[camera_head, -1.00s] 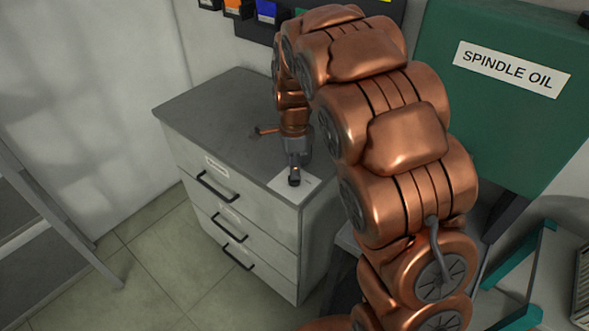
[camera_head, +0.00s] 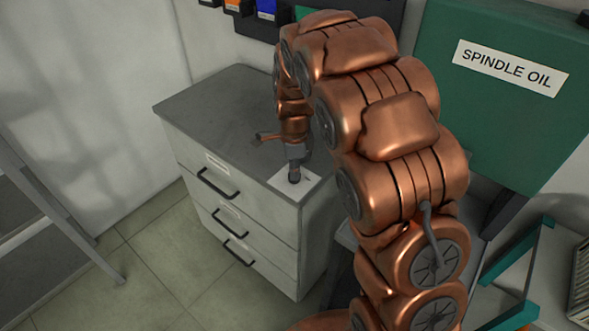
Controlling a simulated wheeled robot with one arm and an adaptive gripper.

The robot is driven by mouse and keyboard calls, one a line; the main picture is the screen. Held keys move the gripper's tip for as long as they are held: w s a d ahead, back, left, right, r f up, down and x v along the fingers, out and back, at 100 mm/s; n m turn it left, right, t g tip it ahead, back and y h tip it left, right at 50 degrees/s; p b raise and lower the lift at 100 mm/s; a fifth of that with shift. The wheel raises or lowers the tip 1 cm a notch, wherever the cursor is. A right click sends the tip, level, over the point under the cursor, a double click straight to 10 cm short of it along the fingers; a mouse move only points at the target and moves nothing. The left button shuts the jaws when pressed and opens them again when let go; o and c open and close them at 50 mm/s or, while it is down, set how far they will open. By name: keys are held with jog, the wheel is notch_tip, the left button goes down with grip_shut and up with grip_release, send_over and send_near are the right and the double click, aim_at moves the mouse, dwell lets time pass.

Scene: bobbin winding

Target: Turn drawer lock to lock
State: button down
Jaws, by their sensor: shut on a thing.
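The grey drawer cabinet (camera_head: 222,262) stands left of my arm, its drawers closed. A white plate (camera_head: 312,184) lies on the front right corner of its top. The small dark drawer lock (camera_head: 294,180) is at this plate, mostly covered by my gripper. My gripper (camera_head: 294,173) points down over the plate and is shut on the lock. The exact angle of the lock is too small and too hidden to tell.
The rest of the cabinet top (camera_head: 215,110) is bare. A green case (camera_head: 505,95) labelled "SPINDLE OIL" stands to the right. Coloured bins (camera_head: 266,10) hang on the back wall. A grey frame (camera_head: 75,235) stands at the left. Open floor lies before the cabinet.

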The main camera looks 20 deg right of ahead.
jog(key=shift+f+n+b, duration=0.1)
jog(key=shift+n+b, duration=0.2)
jog(key=shift+b, duration=0.15)
jog(key=n+b, duration=0.2)
jog(key=b, duration=0.1)
jog(key=shift+w+n, duration=0.1)
jog(key=shift+n, duration=0.2)
jog(key=n+b, duration=0.4)
jog(key=n, duration=0.1)
jog(key=shift+n, duration=0.3)
jog(key=n+b, duration=0.3)
jog(key=n, duration=0.1)
jog(key=shift+n+b, duration=0.85)
jog(key=shift+n, duration=1.65)
jog(key=c, duration=1.2)
grip_release()
jog(key=shift+c, duration=0.2)
jog(key=shift+r, duration=0.25)
